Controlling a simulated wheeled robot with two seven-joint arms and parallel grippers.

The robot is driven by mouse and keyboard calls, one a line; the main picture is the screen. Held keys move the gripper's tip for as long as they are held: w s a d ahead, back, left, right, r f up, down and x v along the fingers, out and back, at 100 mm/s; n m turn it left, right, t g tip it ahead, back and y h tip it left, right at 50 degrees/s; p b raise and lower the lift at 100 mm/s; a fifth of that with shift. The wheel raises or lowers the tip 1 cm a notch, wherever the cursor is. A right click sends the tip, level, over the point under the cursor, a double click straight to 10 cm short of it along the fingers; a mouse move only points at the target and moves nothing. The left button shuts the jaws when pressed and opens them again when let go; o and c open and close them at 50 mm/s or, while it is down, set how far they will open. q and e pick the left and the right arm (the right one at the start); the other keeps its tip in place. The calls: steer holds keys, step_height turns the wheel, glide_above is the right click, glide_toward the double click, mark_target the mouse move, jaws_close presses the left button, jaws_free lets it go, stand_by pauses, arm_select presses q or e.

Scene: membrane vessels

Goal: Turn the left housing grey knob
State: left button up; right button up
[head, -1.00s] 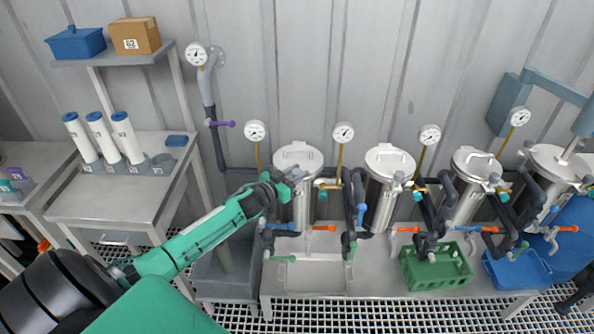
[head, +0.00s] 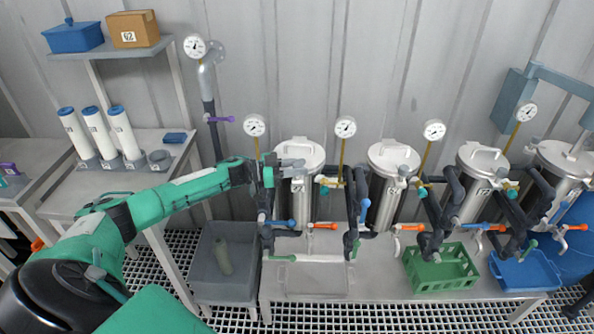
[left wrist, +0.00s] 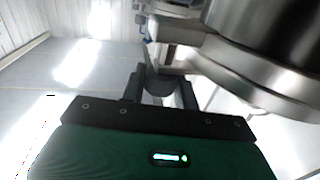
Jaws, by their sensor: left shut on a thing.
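The left housing (head: 305,205) is a steel cylinder with a round lid and a handle on top. My left gripper (head: 287,168) is at the front of its upper rim, shut on the small grey knob (head: 299,172), which the fingers partly cover. In the left wrist view the gripper's dark fingers (left wrist: 164,88) close in beside the steel rim of the housing (left wrist: 255,85). The knob's angle cannot be read. My right gripper is not in view.
More steel housings (head: 392,200) stand to the right, with dark pipes, gauges and coloured valve handles. A green crate (head: 440,278) and a blue crate (head: 527,272) sit on the bench. A grey bin (head: 222,290) stands left of the bench.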

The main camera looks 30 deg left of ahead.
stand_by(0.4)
arm_select(q)
steer(key=o, duration=0.9)
steer(key=shift+o, duration=0.2)
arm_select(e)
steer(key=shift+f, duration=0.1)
arm_select(q)
steer(key=b+v, duration=0.3)
steer(key=v, duration=1)
steer(key=shift+s+a+b, duration=0.2)
steer(key=shift+a+b, duration=0.1)
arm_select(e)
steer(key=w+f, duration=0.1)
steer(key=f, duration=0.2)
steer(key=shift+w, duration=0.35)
arm_select(q)
steer(key=shift+f, duration=0.1)
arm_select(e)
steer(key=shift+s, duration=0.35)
